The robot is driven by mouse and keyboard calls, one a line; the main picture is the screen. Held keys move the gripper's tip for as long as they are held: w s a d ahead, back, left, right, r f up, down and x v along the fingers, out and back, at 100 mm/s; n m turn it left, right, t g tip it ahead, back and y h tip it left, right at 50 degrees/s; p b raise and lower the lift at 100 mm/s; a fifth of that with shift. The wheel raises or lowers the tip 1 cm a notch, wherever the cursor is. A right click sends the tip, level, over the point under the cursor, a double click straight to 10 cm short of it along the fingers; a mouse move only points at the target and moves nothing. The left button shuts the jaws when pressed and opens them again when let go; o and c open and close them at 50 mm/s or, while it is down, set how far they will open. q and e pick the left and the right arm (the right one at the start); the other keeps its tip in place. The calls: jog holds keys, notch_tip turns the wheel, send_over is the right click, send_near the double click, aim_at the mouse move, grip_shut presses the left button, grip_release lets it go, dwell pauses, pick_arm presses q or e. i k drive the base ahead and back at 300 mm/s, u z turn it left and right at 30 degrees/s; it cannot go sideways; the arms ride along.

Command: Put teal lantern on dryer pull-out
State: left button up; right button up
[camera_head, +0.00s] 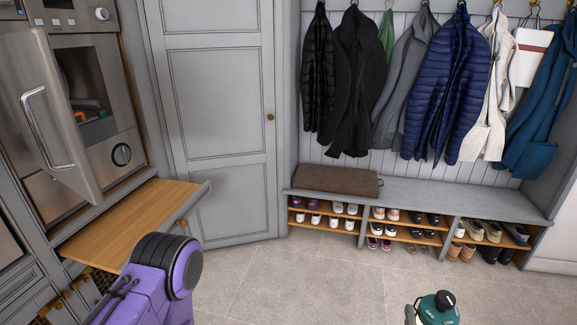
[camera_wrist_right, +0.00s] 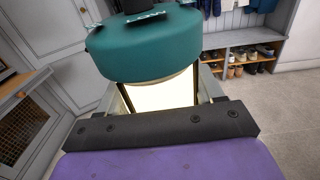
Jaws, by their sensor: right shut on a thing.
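The teal lantern (camera_head: 436,310) shows at the bottom edge of the head view, its lower part cut off. In the right wrist view its teal cap (camera_wrist_right: 150,48) and pale glowing body (camera_wrist_right: 165,90) fill the upper middle. My right gripper (camera_wrist_right: 162,101) is shut on the lantern; only a sliver of it shows beside the lantern in the head view. The dryer pull-out (camera_head: 130,222) is a bare wooden board, drawn out below the steel dryer at the left. The lantern is far to the right of it. My left gripper is out of the picture.
The dryer door (camera_head: 50,120) stands open above the pull-out. My purple arm link (camera_head: 165,285) is in front of the board's near right corner. A grey door (camera_head: 212,110) and a shoe bench (camera_head: 430,203) with coats above stand behind. The tiled floor (camera_head: 300,275) between is clear.

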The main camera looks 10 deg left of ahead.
aim_at(131, 207)
jog(key=i, duration=2.25)
jog(key=u, duration=2.9)
